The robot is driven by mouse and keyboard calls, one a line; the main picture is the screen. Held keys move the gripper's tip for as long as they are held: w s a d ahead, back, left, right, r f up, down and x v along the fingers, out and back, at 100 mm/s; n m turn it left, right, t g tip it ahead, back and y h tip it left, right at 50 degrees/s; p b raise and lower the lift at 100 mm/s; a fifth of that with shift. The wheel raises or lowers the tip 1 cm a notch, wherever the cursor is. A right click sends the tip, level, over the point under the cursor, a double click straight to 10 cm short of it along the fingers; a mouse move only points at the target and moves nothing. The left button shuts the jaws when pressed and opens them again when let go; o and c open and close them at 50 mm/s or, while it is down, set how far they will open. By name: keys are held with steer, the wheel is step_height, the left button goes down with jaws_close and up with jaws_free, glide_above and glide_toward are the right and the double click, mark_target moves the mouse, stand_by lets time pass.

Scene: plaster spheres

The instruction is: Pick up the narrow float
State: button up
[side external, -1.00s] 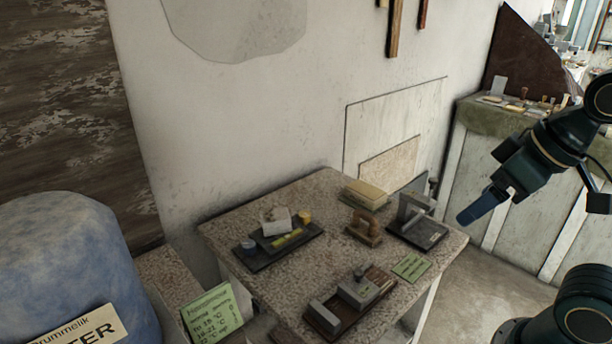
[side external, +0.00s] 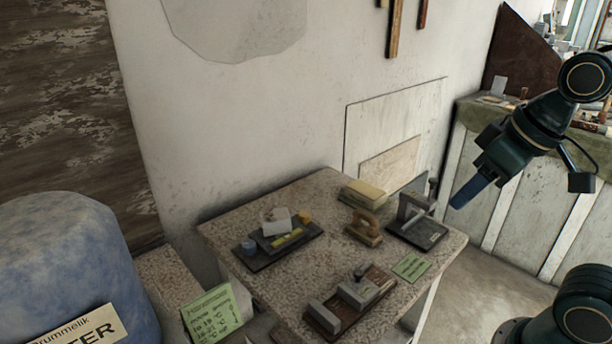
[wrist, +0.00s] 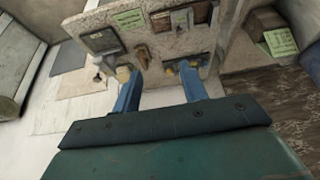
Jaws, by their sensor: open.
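The narrow float appears to be the small brown wooden tool with a raised handle (side external: 364,229), standing on the speckled table (side external: 300,205) between a pale block and a dark metal stand. It also shows in the wrist view (wrist: 142,54), near the tip of the left finger in the picture but farther off. My gripper (side external: 465,196) is in the air to the right of the table, pointing down and left. In the wrist view my gripper (wrist: 162,72) has its two blue fingers wide apart, with nothing between them.
The pale yellow block (side external: 363,192) lies behind the float. The metal stand on a dark plate (side external: 420,232) is to its right. A dark tray of small items (side external: 265,258) is to the left, a vise-like tool (side external: 350,296) in front, and a green card (side external: 411,268) nearby.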

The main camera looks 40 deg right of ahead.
steer(key=w+d+g, duration=0.1)
steer(key=w, duration=0.7)
steer(key=g+y, duration=0.2)
steer(key=g, duration=0.2)
glide_above(366, 216)
steer(key=d, duration=0.3)
step_height(366, 216, down, 10)
steer(key=f, duration=0.2)
steer(key=a+f, duration=0.1)
steer(key=f, duration=0.5)
steer(key=shift+w+a+f, duration=0.15)
steer(key=shift+w+a, duration=0.05)
steer(key=shift+f, duration=0.2)
steer(key=shift+w+a+f, duration=0.1)
steer(key=shift+a+f, duration=0.15)
steer(key=shift+f, duration=1.05)
steer(key=shift+a+f, duration=0.2)
steer(key=shift+f, duration=1.05)
